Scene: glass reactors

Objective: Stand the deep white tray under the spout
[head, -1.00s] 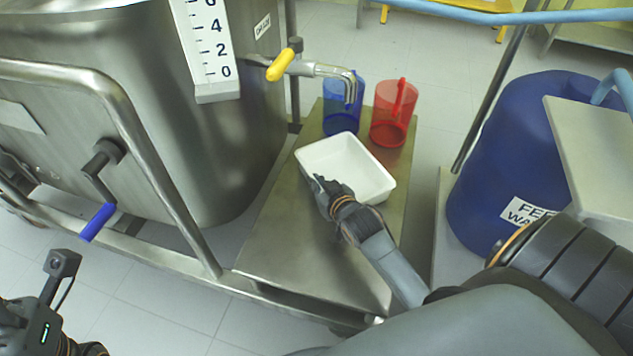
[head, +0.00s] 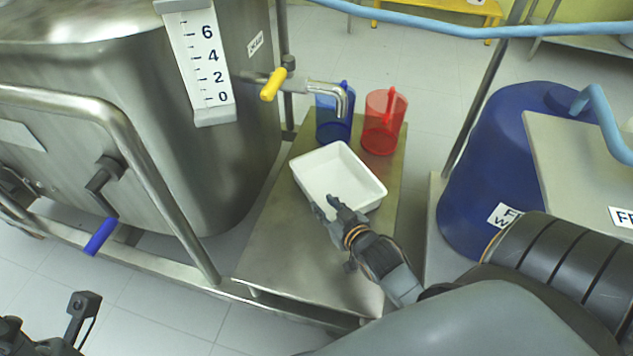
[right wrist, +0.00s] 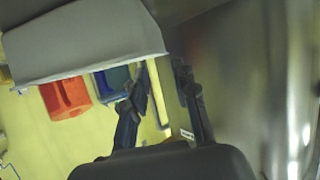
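The deep white tray (head: 361,206) sits on the steel platform in the head view, nearer to me than the spout (head: 343,91) and the two jugs. My right gripper (head: 327,207) is at the tray's near left rim, fingers apart, one looking over the inside and one outside. In the right wrist view the gripper (right wrist: 160,72) shows a gap between its fingers, with the tray (right wrist: 80,45) at the upper left, its end close to the fingertips. Contact is hard to tell. Of my left arm only a part shows at the lower left; its fingers do not.
A blue jug (head: 330,119) stands below the spout and a red jug (head: 380,128) stands beside it. The steel tank (head: 225,165) borders the platform (head: 285,255) on the left. A blue drum (head: 475,180) stands to the right. The platform's near part is bare.

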